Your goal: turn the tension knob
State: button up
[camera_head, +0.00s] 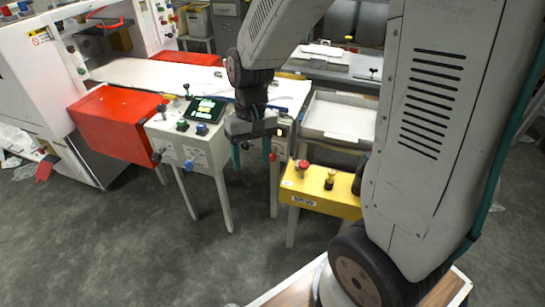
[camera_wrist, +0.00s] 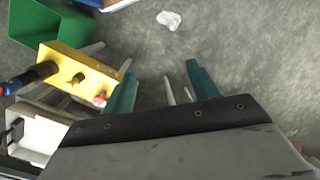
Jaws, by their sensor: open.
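My gripper (camera_head: 252,158) hangs open and empty between the grey control box and the yellow box, teal fingers pointing down; the fingers also show in the wrist view (camera_wrist: 160,78) over bare floor. The yellow box (camera_head: 338,202) carries a red knob (camera_head: 302,165) and a brass-coloured knob (camera_head: 329,181). In the wrist view the yellow box (camera_wrist: 92,66) is left of the fingers, with a dark knob with a blue part (camera_wrist: 30,78) at its end. The grey box (camera_head: 208,158) has a black knob (camera_head: 157,157) and a blue knob (camera_head: 188,165) in front. I cannot tell which is the tension knob.
A red box (camera_head: 115,122) adjoins the grey box, which has a small screen (camera_head: 204,110) on top. A white tray (camera_head: 338,120) stands behind the yellow box. A green bin (camera_wrist: 45,28) is beyond the yellow box. The grey floor (camera_head: 120,240) in front is clear.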

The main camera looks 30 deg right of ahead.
jog(key=w+f+m+t, duration=0.1)
jog(key=w+f+m, duration=0.1)
jog(key=w+f, duration=0.85)
jog(key=m+t+h, duration=0.7)
jog(key=t+h, duration=0.5)
jog(key=h, duration=0.3)
send_near(271, 159)
jog(key=x, duration=0.4)
jog(key=shift+w+d+f, duration=0.15)
jog(key=shift+w+f, duration=0.2)
jog(key=shift+w+d+r+h, duration=0.2)
jog(key=shift+d+h, duration=0.1)
jog(key=x, duration=0.7)
jog(key=shift+f, duration=0.1)
